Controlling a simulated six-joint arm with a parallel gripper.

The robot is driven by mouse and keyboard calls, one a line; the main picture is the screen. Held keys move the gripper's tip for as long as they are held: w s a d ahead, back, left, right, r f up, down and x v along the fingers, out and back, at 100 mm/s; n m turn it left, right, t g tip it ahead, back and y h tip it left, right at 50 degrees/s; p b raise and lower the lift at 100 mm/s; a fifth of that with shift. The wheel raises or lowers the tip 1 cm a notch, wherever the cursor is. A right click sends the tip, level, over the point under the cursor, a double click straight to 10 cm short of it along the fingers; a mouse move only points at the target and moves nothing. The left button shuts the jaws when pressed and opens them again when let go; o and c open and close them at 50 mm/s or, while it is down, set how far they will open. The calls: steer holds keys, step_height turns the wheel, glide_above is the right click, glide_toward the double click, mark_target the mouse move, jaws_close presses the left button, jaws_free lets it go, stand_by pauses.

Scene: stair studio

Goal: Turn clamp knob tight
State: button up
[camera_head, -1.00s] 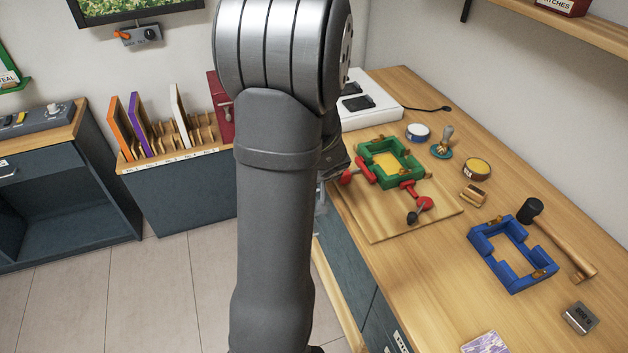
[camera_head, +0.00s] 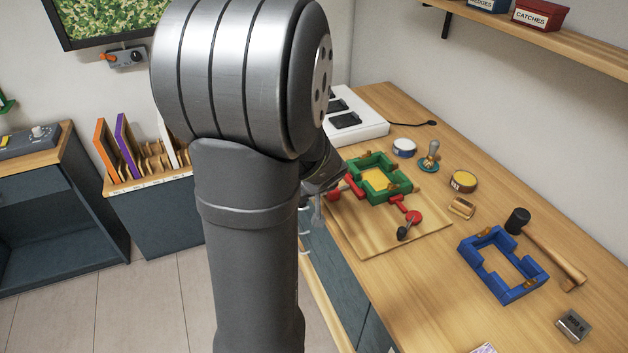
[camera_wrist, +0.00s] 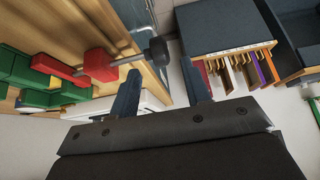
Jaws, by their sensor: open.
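A green frame (camera_head: 378,178) with a yellow middle sits on a wooden board (camera_head: 375,240) on the bench. Red clamps hold its near side: a left clamp (camera_head: 353,187) and a right clamp (camera_head: 412,215) with a dark knob (camera_head: 403,233). In the wrist view a red clamp (camera_wrist: 100,65) has a dark round knob (camera_wrist: 159,51) on a thin rod. My gripper (camera_wrist: 160,85) is open and empty. The knob lies beyond the fingertips, between them in the picture and apparently apart from them. In the head view my arm hides most of the gripper.
A white device (camera_head: 365,120) stands behind the board. A slotted rack (camera_head: 150,177) with panels is at left.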

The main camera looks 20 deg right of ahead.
steer(key=v, duration=1.2)
steer(key=o, duration=0.4)
steer(key=shift+a+f, duration=0.25)
steer(key=s+a+f+n+g+h, duration=0.1)
steer(key=a+f+n+g, duration=0.3)
steer(key=f+g, duration=0.25)
steer(key=s+a+f+n+g+h, duration=0.1)
steer(key=a+f+n+g+h, duration=0.1)
steer(key=a+f+n+g, duration=0.45)
steer(key=w+a+f+n+t+h, duration=0.2)
steer(key=w+a+n+t+h, duration=0.15)
steer(key=w+h, duration=0.35)
steer(key=w+a+f+n+t+h, duration=0.1)
steer(key=w+a+n+t+h, duration=0.3)
steer(key=h, duration=0.4)
steer(key=shift+g, duration=0.45)
steer(key=d, duration=1.2)
steer(key=w+d, duration=0.1)
steer(key=d, duration=0.5)
steer(key=shift+w+d+f, duration=0.1)
steer(key=shift+w+d, duration=0.05)
steer(key=shift+d, duration=0.15)
steer(key=shift+c, duration=0.3)
